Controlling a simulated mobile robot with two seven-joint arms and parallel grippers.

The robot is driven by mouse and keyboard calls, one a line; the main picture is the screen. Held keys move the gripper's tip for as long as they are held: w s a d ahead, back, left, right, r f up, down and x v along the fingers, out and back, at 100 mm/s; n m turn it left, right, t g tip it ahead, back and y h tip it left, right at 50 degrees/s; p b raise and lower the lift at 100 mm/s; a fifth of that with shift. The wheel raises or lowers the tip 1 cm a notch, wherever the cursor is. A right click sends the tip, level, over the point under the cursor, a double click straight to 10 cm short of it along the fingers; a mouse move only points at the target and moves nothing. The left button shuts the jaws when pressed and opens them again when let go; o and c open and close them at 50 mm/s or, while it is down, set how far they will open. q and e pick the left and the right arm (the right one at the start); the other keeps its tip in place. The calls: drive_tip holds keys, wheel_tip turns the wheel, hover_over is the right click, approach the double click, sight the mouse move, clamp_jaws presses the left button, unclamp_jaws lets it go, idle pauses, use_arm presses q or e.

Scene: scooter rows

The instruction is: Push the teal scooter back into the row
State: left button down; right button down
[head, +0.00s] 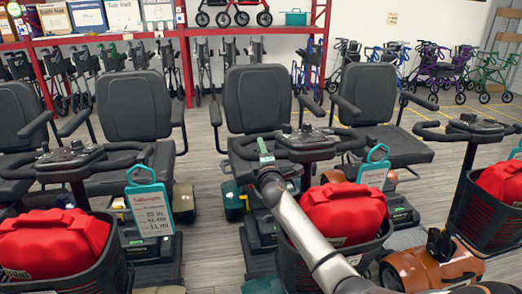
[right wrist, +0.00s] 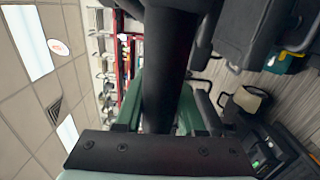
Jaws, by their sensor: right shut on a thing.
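The teal scooter (head: 262,286) stands in the middle of the head view, with teal also showing low by its seat (head: 234,203). Its black seat (head: 258,98) faces me. Its handlebar (head: 307,142) is nearer, above a black basket holding a red bag (head: 340,212). My right gripper (head: 264,152) is shut on the left end of this handlebar, and my arm hides part of the basket. In the right wrist view a dark bar (right wrist: 168,75) runs between the two green fingers of my right gripper (right wrist: 160,108). My left gripper is not in view.
A scooter with a basket (head: 120,265) and a price tag (head: 150,212) stands close on the left. An orange scooter (head: 430,265) stands close on the right. Red shelving (head: 188,55) and walkers (head: 440,65) stand behind. Narrow floor strips show between the scooters.

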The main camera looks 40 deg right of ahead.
drive_tip(key=c, duration=0.5)
unclamp_jaws()
drive_tip(key=p+v, duration=0.2)
drive_tip(key=v, duration=1)
drive_tip(key=shift+s+a, duration=0.1)
drive_tip(key=shift+s, duration=0.15)
